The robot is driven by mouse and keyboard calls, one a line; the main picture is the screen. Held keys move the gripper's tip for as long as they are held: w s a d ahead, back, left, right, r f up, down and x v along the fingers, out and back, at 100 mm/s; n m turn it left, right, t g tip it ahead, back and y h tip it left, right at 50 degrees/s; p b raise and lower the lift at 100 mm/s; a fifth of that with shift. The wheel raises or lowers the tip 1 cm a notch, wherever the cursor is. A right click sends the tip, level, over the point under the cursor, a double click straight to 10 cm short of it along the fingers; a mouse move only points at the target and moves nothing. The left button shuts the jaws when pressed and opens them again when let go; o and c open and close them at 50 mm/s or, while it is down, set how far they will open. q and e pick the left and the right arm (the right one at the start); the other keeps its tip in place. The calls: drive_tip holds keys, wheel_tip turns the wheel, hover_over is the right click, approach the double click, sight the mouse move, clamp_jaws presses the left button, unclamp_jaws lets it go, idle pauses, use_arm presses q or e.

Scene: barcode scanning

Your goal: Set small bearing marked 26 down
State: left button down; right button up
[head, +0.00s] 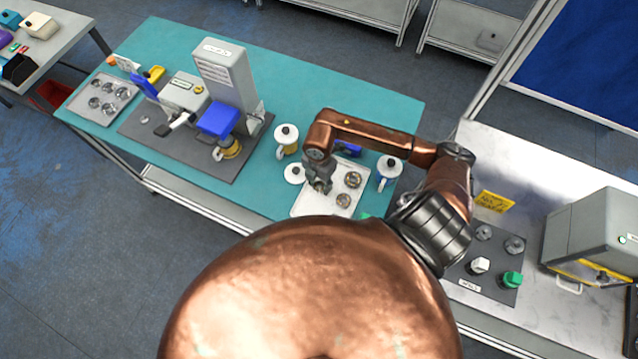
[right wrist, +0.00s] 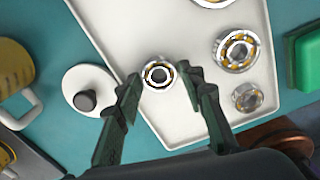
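A small bearing (right wrist: 158,75), a metal ring with yellowish parts, sits between the fingertips of my right gripper (right wrist: 159,73) in the right wrist view. No number is readable. My left gripper is not in view.
A larger bearing (right wrist: 236,50) and a small one (right wrist: 247,97) lie on the tray's right side. A white knobbed lid (right wrist: 90,90) is just left of the tray. White mugs (head: 389,172) stand nearby. A grey machine (head: 227,85) stands further left.

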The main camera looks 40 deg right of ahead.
wheel_tip(320, 180, up, 12)
drive_tip(key=b, duration=0.1)
drive_tip(key=shift+b, duration=0.3)
drive_tip(key=shift+w, duration=0.1)
idle(0.4)
